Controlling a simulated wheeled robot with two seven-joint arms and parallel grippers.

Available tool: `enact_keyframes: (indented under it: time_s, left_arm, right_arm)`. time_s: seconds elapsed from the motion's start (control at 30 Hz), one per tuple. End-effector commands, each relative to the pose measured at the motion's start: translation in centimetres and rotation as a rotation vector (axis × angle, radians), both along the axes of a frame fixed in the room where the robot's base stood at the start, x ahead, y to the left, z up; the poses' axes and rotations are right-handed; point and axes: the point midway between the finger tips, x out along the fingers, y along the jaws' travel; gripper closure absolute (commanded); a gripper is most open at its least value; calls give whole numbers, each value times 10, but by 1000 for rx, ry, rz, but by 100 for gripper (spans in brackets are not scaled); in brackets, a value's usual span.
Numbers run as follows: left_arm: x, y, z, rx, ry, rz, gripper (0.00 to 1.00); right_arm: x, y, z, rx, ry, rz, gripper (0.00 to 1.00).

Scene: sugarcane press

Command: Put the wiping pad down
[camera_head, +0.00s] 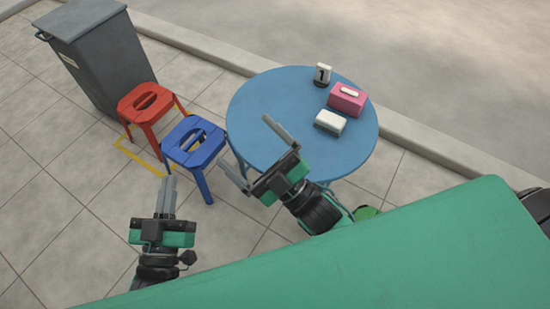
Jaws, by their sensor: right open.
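The wiping pad (330,122), a small white block with a darker lower edge, lies flat on the round blue table (262,105), right of its middle. My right gripper (245,140) is open with its fingers spread wide and nothing between them. It is at the near left side of the table, to the left of the pad and clear of it. My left gripper (168,180) is low on the left, in front of the stools, with its fingers together and nothing seen between them.
A pink tissue box (347,98) stands just behind the pad, and a number stand (322,74) is at the table's far edge. A red stool (148,104), a blue stool (194,143) and a grey bin (95,55) stand left. The table's left half is bare.

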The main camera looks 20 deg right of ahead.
Motion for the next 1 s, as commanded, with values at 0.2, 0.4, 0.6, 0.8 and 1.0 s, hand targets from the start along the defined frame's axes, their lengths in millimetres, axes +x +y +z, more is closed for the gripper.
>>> enact_keyframes:
  time_s: [0.2,0.4,0.6,0.8,1.0]
  left_arm:
    - [0,0,0,0,0,0,100]
    - [0,0,0,0,-1,0,100]
    - [0,0,0,0,-1,0,100]
    - [0,0,0,-1,-1,1,100]
    - [2,1,-3,7,20,3,100]
  right_arm:
    - [-10,-34,-31,411,483,22,0]
    - [-15,-42,-44,547,627,34,0]
    - [-15,-42,-44,552,631,36,0]
    - [-15,-42,-44,549,629,36,0]
    - [-14,-43,-47,539,648,27,0]
